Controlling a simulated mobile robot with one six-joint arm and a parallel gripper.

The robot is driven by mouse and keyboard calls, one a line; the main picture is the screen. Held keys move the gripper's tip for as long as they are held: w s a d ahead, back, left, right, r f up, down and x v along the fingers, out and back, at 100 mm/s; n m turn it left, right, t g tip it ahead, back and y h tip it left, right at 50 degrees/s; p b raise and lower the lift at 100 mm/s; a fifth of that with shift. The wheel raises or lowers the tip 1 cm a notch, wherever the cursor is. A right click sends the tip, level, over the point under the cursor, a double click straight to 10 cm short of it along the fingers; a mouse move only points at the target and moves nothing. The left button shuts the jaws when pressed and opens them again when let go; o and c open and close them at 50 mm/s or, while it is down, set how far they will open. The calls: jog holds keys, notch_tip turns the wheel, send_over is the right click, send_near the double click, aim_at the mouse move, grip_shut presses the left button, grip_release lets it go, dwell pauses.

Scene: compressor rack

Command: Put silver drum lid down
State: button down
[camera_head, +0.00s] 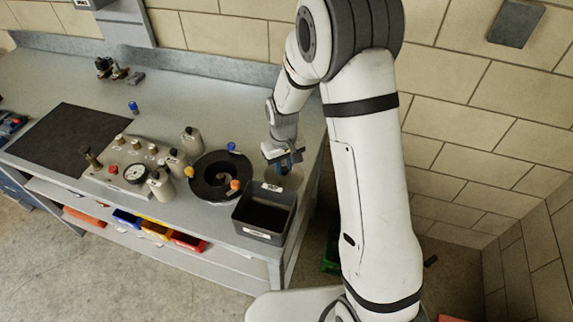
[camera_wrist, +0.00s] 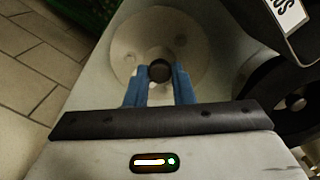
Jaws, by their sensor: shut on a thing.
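The silver drum lid (camera_wrist: 128,45) is a round, pale grey disc with a dark knob in its middle. It shows in the wrist view, and partly under my gripper in the head view (camera_head: 291,181). My gripper (camera_wrist: 160,75) has its blue fingers on either side of the knob, shut on it. In the head view my gripper (camera_head: 286,163) is over the right end of the bench. The lid looks level and close to the bench top; I cannot tell whether it touches. An open black round drum (camera_head: 212,184) with coloured knobs stands to the left.
A black bin (camera_head: 262,226) with a white label stands close in front of the lid, at the bench's front right corner. Grey bottles (camera_head: 192,141) and a panel with a gauge (camera_head: 135,174) lie further left. A dark mat (camera_head: 75,143) covers the left bench.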

aim_at(284, 169)
jog(key=shift+f, duration=0.25)
jog(key=c, duration=1.3)
grip_release()
jog(key=shift+r, duration=0.1)
jog(key=shift+o, duration=0.2)
notch_tip(284, 169, up, 12)
jog(key=b, duration=0.1)
jog(key=s+d+r+m+t, duration=0.1)
jog(key=s+d+r, duration=0.2)
jog(key=s, duration=0.4)
jog(key=s+d+r+m+t, duration=0.1)
jog(key=s+d+r+m, duration=0.1)
jog(key=s+d+r, duration=0.2)
jog(key=s+d+r+m+t, duration=0.1)
jog(key=s+d+r, duration=0.2)
jog(key=s, duration=0.7)
jog(key=shift+s+d+r+m, duration=0.15)
jog(key=shift+s+d+m, duration=0.15)
jog(key=shift+d, duration=0.5)
jog(key=shift+w, duration=0.1)
